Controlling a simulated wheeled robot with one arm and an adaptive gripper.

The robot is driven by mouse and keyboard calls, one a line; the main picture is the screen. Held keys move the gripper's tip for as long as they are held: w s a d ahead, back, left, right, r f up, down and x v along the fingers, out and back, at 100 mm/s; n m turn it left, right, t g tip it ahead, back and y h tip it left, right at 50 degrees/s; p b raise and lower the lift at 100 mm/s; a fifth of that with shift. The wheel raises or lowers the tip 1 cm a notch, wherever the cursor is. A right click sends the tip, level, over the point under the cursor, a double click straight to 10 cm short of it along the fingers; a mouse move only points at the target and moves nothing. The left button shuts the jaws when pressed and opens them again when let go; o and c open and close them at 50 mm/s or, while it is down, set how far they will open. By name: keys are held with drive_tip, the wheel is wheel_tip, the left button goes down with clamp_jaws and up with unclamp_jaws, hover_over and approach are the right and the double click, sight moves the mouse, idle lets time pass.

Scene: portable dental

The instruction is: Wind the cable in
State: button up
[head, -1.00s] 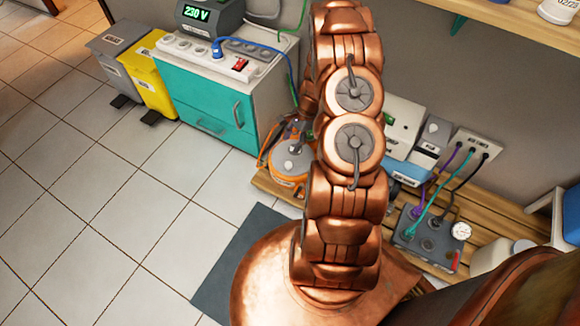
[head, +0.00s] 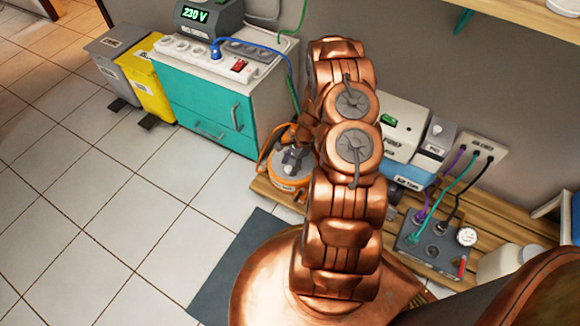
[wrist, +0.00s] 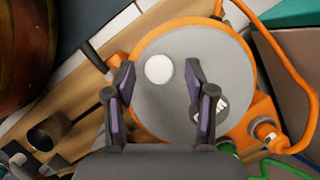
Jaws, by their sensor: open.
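The cable reel is orange with a round grey face and sits on the wooden board beside the teal cabinet; it shows in the head view (head: 287,172), partly behind my arm. In the wrist view the reel's grey disc (wrist: 165,95) fills the middle, with a round white knob (wrist: 159,69) on it. The orange cable (wrist: 289,75) leaves the reel and bends along its right side. My gripper (wrist: 158,80) is open, its two fingers apart over the disc on either side of the knob. I cannot tell how far above the disc the fingertips are.
The teal cabinet (head: 205,100) stands left of the reel, with a white power strip and a 230 V unit (head: 208,18) on top. A grey valve box (head: 432,240) with hoses lies to the right. The tiled floor (head: 90,220) at left is clear.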

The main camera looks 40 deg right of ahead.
drive_tip(key=shift+a+f, duration=0.15)
drive_tip(key=shift+f, duration=0.05)
clamp_jaws()
idle(0.4)
